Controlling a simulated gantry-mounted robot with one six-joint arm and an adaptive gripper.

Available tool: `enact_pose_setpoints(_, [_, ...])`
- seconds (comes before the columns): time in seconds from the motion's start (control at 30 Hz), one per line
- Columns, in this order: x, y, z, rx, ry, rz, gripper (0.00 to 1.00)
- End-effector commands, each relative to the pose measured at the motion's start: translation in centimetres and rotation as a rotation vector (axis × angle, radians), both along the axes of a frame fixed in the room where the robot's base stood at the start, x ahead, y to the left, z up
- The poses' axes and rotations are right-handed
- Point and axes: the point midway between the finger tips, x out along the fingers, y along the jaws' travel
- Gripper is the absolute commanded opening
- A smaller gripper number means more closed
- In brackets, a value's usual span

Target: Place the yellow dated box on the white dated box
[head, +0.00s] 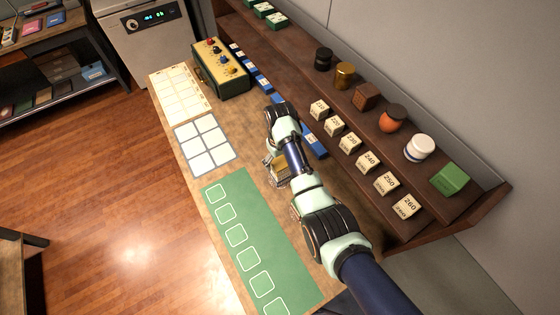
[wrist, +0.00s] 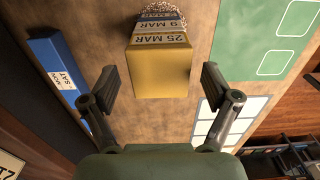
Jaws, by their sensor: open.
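The yellow dated box (wrist: 160,72), marked 25 MAR, is at the upper middle of the wrist view. It appears to rest on the white dated box (wrist: 160,26), marked 9 MAR, of which only a narrow labelled strip shows. A blue band (wrist: 161,15) with partly readable lettering shows below the white one. My gripper (wrist: 160,80) is open, with a finger on each side of the yellow box and a visible gap on both sides. In the head view my arm partly hides the stack (head: 280,168).
A long blue day block (wrist: 58,70) lies left of the stack in the wrist view. The green mat (head: 245,235) and white-square grid (head: 205,145) look clear. A shelf (head: 440,205) with numbered blocks and jars runs along the right. A knobbed box (head: 220,68) stands at the back.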

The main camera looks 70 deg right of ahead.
Motion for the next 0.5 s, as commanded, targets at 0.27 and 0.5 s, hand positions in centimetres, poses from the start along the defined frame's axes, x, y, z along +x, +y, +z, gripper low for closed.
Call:
enact_pose_setpoints(0.27, [0.1, -0.1, 7.1, -0.004, -0.003, 0.0, 0.87])
enact_pose_setpoints(0.5, [0.0, 0.0, 10.6, -0.001, -0.002, 0.0, 0.87])
